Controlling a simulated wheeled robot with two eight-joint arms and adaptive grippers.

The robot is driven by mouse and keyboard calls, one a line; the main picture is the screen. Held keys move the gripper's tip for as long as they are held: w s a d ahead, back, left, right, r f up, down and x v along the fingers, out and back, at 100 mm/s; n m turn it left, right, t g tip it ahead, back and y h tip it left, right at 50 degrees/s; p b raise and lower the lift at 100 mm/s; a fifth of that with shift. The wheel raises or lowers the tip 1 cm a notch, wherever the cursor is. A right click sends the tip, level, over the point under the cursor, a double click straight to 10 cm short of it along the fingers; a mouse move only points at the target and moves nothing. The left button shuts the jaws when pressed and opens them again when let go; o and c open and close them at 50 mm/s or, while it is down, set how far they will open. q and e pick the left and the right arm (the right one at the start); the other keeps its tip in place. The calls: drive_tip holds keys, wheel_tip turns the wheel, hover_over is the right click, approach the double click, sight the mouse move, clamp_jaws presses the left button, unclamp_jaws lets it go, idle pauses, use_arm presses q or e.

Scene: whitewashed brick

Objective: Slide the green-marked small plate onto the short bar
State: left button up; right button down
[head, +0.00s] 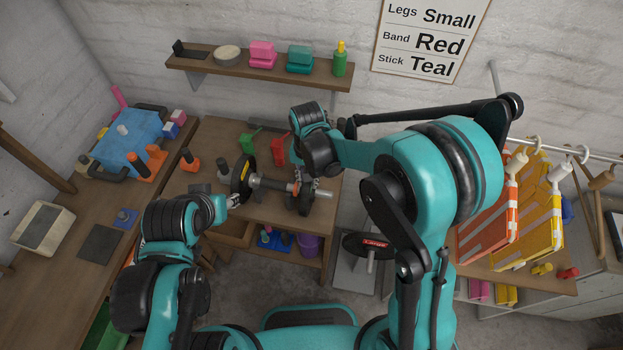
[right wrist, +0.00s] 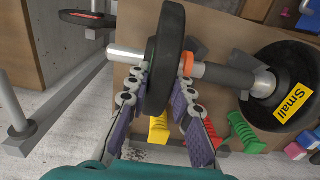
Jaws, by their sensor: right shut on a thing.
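The short bar (head: 270,184) lies level over the wooden table, a black plate with a yellow mark (head: 238,178) on its left end. In the right wrist view that plate reads "Small" (right wrist: 293,101). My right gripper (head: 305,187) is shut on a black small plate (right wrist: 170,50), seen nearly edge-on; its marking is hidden. The bar's bare metal end (right wrist: 125,53) shows on one side of this plate and the shaft on the other, so the plate appears around the bar, close to an orange ring (right wrist: 187,64). My left gripper (head: 234,201) is by the bar's left end; its jaws are unclear.
A red-marked plate (head: 367,244) sits on a grey stand (head: 352,273) right of the table. Red (head: 279,149) and green (head: 249,142) blocks stand behind the bar. A wall shelf (head: 220,72) is above. Orange and yellow folding items (head: 490,225) hang at right.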

drive_tip(key=shift+w+a, duration=0.1)
drive_tip(key=shift+a, duration=0.3)
drive_tip(key=c, duration=1.3)
unclamp_jaws()
drive_tip(key=shift+o, duration=0.2)
wheel_tip(320, 180, up, 12)
